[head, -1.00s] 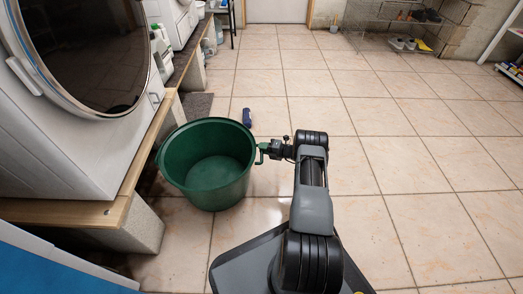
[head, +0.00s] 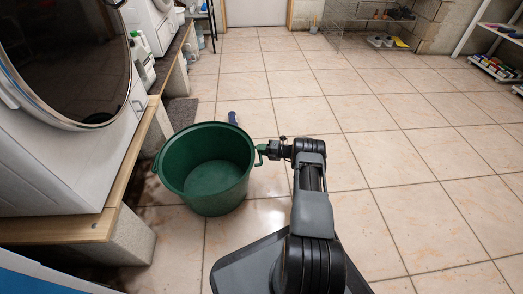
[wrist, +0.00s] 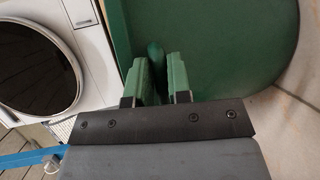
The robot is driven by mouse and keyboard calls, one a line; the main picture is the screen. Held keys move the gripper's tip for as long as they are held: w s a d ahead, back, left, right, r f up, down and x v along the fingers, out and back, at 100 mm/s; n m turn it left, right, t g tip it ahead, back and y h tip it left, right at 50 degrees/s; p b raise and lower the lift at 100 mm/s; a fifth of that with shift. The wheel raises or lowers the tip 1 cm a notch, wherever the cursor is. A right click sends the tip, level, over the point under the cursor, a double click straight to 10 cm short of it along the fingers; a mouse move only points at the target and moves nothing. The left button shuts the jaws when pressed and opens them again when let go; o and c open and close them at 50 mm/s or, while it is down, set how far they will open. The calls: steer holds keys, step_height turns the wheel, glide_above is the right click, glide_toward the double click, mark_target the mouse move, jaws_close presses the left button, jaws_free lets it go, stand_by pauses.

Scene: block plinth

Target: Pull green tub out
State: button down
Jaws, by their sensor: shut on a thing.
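The green tub (head: 213,200) stands upright on the tiled floor in the head view, open at the top and apparently empty. A small loop handle sticks out on its right side. My gripper (head: 263,151) is at that handle and shut on it. In the wrist view the two green-padded fingers of my gripper (wrist: 160,80) sit on either side of the handle (wrist: 155,52), with the tub wall (wrist: 225,45) right behind. The far side of the tub's base is hidden.
A front-loading washer (head: 60,160) stands on a wood-topped block plinth (head: 135,235) left of the tub. A dark blue object (head: 232,118) lies behind the tub. The floor to the right is clear.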

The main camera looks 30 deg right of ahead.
steer(key=c, duration=1)
jaws_free()
steer(key=p+v, duration=0.3)
steer(key=v, duration=1)
steer(key=shift+s+d+p, duration=0.25)
steer(key=shift+s+p, duration=0.05)
steer(key=shift+r, duration=0.1)
